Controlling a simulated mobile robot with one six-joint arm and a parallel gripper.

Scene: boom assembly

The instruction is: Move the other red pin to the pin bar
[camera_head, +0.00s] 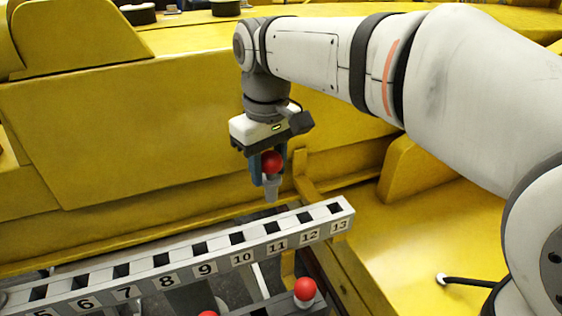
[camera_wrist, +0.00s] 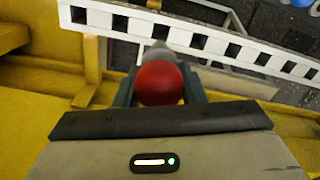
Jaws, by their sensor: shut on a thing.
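My gripper (camera_head: 271,170) is shut on a red pin (camera_head: 271,161), which has a round red head and a grey shank pointing down. It hangs above and behind the numbered pin bar (camera_head: 224,263), near slots 11 and 12, and apart from it. In the wrist view the red head (camera_wrist: 160,83) sits between the fingers, with the bar (camera_wrist: 190,38) beyond it. The visible bar slots are dark and empty. Another red pin (camera_head: 305,290) stands at the lower right in front of the bar. A further red head (camera_head: 208,314) is cut off by the bottom edge.
A yellow boom structure (camera_head: 80,140) rises behind the bar and continues as a yellow surface (camera_head: 400,240) to the right. A black cable (camera_head: 465,281) lies at the right. The space directly above the bar is clear.

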